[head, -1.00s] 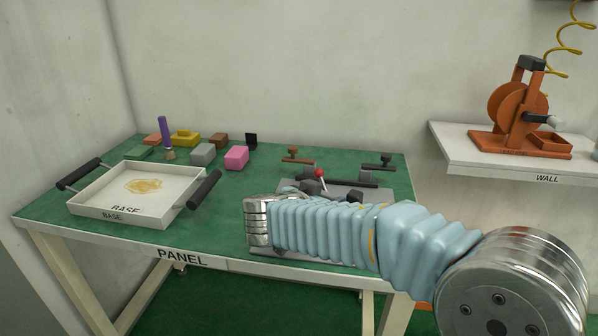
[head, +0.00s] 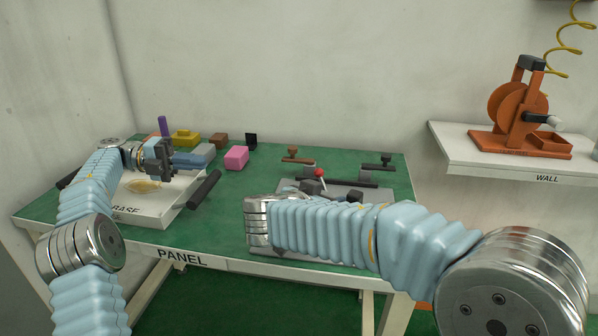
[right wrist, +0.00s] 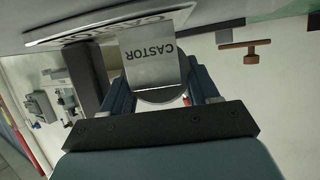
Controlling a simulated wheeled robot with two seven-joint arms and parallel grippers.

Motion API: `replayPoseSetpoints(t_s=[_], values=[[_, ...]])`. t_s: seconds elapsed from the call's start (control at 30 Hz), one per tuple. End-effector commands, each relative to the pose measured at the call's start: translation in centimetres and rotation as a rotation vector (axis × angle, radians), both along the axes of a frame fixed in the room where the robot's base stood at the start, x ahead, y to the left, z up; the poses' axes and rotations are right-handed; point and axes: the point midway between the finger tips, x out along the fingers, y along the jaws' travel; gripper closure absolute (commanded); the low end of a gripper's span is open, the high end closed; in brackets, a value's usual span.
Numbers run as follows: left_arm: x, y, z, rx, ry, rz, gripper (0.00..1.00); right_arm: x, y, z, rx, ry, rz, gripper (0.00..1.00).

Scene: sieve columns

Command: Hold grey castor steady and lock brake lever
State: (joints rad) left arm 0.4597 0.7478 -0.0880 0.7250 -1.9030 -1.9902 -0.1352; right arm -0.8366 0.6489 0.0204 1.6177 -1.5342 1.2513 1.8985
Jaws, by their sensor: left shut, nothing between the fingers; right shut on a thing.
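The grey castor (right wrist: 152,60), lettered CASTOR, is between the two blue fingers of my right gripper (right wrist: 163,88) in the right wrist view. The gripper is shut on it. In the head view my right forearm covers the front of the fixture, so the castor and right fingers cannot be made out there. A lever with a red knob (head: 319,173) stands upright just behind that forearm; I cannot tell whether it is the brake lever. My left gripper (head: 203,160) is shut and empty over the right back part of the white tray, apart from the lever.
The white tray (head: 150,215) with dark handles stands on the green table (head: 225,205). Several blocks, including a pink one (head: 237,157), lie behind. Brown (head: 297,157) and black (head: 379,163) handles stand at the back right. An orange reel (head: 518,105) sits on the wall shelf.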

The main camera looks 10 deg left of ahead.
Motion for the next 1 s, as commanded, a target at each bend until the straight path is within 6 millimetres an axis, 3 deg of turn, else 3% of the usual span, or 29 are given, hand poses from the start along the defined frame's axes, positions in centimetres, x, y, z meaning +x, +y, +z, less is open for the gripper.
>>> replayPoseSetpoints(t_s=[0.33, 0.47, 1.0], values=[[0.0, -0.1, -0.1, 0.001, 0.003, -0.001, 1.00, 0.0, 0.0, 0.0, 0.000, 0.000, -0.001, 0.84], [0.1, -1.0, -0.1, 0.000, 0.005, -0.001, 1.00, 0.0, 0.0, 0.0, 0.000, 0.000, -0.001, 0.84], [1.1, -12.2, -0.7, 0.000, 0.004, -0.004, 1.00, 0.0, 0.0, 0.0, 0.000, 0.000, -0.001, 0.84]])
